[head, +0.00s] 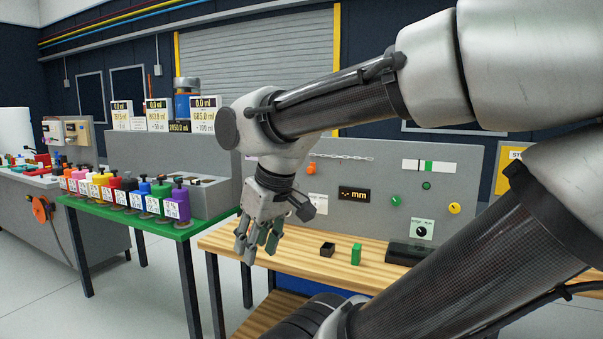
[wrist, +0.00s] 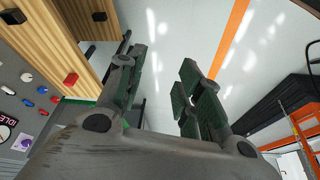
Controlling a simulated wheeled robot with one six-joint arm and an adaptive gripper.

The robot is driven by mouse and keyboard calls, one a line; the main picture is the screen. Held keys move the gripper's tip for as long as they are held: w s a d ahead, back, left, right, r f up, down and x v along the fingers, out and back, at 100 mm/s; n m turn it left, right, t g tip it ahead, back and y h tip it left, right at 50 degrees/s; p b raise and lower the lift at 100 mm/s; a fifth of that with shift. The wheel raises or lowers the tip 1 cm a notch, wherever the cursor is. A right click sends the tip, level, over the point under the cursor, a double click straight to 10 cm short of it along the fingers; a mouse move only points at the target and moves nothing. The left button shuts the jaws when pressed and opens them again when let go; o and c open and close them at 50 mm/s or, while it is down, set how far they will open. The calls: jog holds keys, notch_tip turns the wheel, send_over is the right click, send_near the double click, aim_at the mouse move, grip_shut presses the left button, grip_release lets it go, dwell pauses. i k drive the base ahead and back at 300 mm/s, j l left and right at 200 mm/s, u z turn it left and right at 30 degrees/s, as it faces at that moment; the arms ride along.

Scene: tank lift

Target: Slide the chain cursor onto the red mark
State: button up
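A pale chain (head: 342,157) runs across the upper part of the grey upright panel (head: 455,170). A small orange piece (head: 311,168) sits just under the chain's left part; I cannot tell whether it is the cursor. I cannot make out a red mark on the chain. My gripper (head: 258,246) hangs fingers-down at the left end of the wooden bench, left of the panel and apart from the chain. In the wrist view my gripper (wrist: 160,82) is open, with nothing between its fingers. The chain does not show clearly there.
The wooden bench (head: 310,255) holds a black block (head: 327,249), a green block (head: 356,254) and a dark box (head: 407,253). The panel carries a "-.- mm" display (head: 355,195) and several knobs. A green table (head: 180,229) with several coloured bottles stands left.

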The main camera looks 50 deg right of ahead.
aim_at(311, 170)
jog(key=i+z, duration=0.3)
jog(key=z, duration=0.2)
jog(key=i+z, duration=0.3)
jog(key=z, duration=0.2)
jog(key=i+z, duration=0.2)
jog(key=z, duration=0.15)
jog(key=i+z, duration=0.2)
jog(key=z, duration=0.15)
jog(key=i+j+z, duration=0.15)
jog(key=z, duration=0.2)
